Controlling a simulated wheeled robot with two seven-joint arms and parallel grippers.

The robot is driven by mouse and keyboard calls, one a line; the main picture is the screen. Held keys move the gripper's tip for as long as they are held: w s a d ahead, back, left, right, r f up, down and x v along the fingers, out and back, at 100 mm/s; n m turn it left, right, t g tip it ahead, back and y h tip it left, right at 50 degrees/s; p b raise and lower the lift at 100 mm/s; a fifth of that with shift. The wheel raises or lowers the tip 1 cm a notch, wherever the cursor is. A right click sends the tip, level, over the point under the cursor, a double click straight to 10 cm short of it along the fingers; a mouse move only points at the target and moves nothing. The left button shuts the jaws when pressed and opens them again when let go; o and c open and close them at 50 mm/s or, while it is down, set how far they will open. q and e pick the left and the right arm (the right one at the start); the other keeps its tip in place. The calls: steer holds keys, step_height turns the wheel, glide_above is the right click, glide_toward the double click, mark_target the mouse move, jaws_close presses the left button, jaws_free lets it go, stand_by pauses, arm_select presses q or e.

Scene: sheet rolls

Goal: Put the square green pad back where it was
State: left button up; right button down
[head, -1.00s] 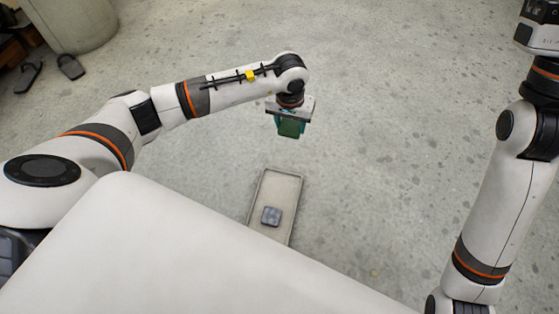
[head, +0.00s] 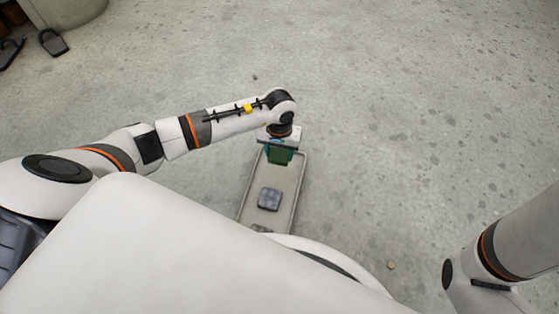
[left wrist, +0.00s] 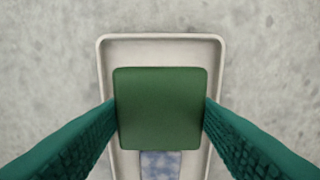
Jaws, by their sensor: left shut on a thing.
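The square green pad (left wrist: 160,108) is between the two teal fingers of my left gripper (left wrist: 160,112), which is shut on it. In the head view the pad (head: 279,155) hangs below my left gripper (head: 278,148), over the far end of a long pale tray (head: 287,205). In the left wrist view the tray's rim (left wrist: 160,38) shows around the pad. I cannot tell whether the pad touches the tray. My right gripper is out of view; only part of the right arm shows.
A blue-grey square pad (head: 269,199) lies in the near part of the tray; it shows partly in the left wrist view (left wrist: 160,165), below the green pad. Bare speckled floor surrounds the tray. A large round pale container (head: 65,12) stands far at the upper left.

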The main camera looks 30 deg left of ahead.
mark_target(280, 169)
arm_select(q)
steer(key=shift+f+b, duration=1.9)
steer(key=shift+f, duration=1.25)
steer(key=o, duration=1)
steer(key=shift+r, duration=0.1)
step_height(280, 169, up, 12)
steer(key=p, duration=0.9)
steer(key=shift+r, duration=0.1)
steer(key=shift+d, duration=0.15)
